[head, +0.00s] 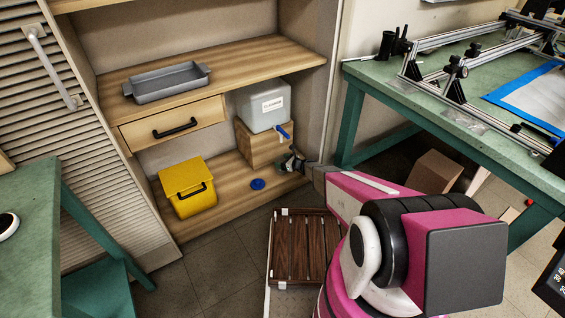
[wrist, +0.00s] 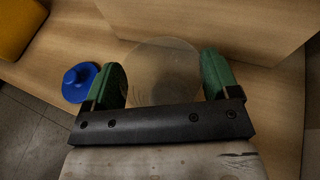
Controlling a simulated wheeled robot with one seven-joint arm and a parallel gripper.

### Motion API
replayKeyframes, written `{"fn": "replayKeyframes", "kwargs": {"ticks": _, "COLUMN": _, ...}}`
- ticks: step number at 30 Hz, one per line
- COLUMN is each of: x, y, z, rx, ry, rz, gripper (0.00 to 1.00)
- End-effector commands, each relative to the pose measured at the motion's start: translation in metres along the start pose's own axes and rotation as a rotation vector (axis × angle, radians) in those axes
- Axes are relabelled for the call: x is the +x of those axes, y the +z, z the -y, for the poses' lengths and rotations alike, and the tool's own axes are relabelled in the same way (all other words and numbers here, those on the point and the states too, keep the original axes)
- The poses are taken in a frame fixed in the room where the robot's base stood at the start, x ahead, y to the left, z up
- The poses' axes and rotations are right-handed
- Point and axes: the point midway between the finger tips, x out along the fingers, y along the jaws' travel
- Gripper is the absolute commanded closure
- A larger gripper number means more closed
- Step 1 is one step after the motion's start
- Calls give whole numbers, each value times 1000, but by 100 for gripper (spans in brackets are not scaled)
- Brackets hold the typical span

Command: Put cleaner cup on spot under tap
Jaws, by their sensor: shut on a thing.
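The cleaner cup (wrist: 162,62) is a clear, round, see-through shape between the two green fingers in the wrist view. My gripper (wrist: 164,85) is shut on it, low over the wooden bottom shelf. In the head view my gripper (head: 291,161) is just right of the wooden block, below the tap (head: 284,132) with its blue lever. The tap sits on a grey-white labelled container (head: 264,107) on the wooden block (head: 263,146). No marked spot can be made out under the tap. I cannot tell whether the cup touches the shelf.
A blue knobbed lid-like piece (head: 257,184) lies on the bottom shelf (head: 232,204), left of my gripper; it also shows in the wrist view (wrist: 79,83). A yellow bin (head: 187,188) stands farther left. The cabinet side wall and green table (head: 380,90) are to the right.

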Motion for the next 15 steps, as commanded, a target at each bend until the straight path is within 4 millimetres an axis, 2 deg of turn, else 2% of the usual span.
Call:
{"fn": "replayKeyframes", "kwargs": {"ticks": 10, "x": 1, "y": -3, "z": 0, "rx": 1, "ry": 0, "rz": 0, "gripper": 52}}
{"fn": "replayKeyframes", "kwargs": {"ticks": 11, "x": 1, "y": -3, "z": 0, "rx": 0, "ry": 0, "rz": 0, "gripper": 16}}
{"fn": "replayKeyframes", "kwargs": {"ticks": 12, "x": 1, "y": -3, "z": 0, "rx": 0, "ry": 0, "rz": 1, "gripper": 3}}
{"fn": "replayKeyframes", "kwargs": {"ticks": 15, "x": 1, "y": -3, "z": 0, "rx": 0, "ry": 0, "rz": 0, "gripper": 0}}
